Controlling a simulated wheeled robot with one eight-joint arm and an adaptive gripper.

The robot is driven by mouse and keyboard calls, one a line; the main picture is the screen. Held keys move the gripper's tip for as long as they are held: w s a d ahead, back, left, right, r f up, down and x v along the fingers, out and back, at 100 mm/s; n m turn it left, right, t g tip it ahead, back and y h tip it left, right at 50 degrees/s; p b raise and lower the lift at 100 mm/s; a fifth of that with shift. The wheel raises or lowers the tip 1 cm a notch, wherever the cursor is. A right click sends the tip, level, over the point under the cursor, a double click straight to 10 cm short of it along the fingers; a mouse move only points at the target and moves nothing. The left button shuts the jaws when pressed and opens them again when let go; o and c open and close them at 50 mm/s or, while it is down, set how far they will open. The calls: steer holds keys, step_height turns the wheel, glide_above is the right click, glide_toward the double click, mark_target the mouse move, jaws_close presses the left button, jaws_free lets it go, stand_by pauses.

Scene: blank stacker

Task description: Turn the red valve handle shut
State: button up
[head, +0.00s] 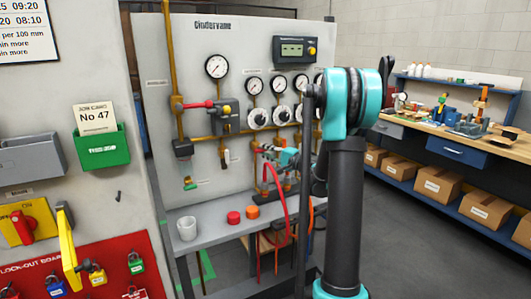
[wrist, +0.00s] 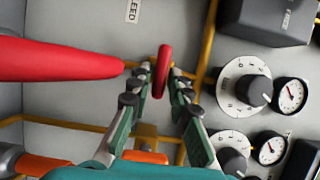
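A red handle (wrist: 162,70) stands between the two fingertips in the wrist view, seen as a narrow upright oval in front of the pale panel. The fingers are apart, with a small gap seeming to show at each side; contact is hard to judge. In the head view my gripper (head: 272,153) is at the panel below the dials, and my arm partly hides that area. Another red lever (head: 197,104) lies level on the upper left yellow pipe, away from my gripper.
A red hose (head: 287,200) hangs below my gripper. White dials (wrist: 243,85) and gauges (wrist: 290,95) are close by. The shelf (head: 215,232) holds a white cup (head: 187,228) and two caps.

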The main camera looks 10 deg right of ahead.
steer(key=shift+o, duration=1.1)
steer(key=shift+s, duration=0.1)
steer(key=v, duration=1.2)
steer(key=shift+f, duration=0.1)
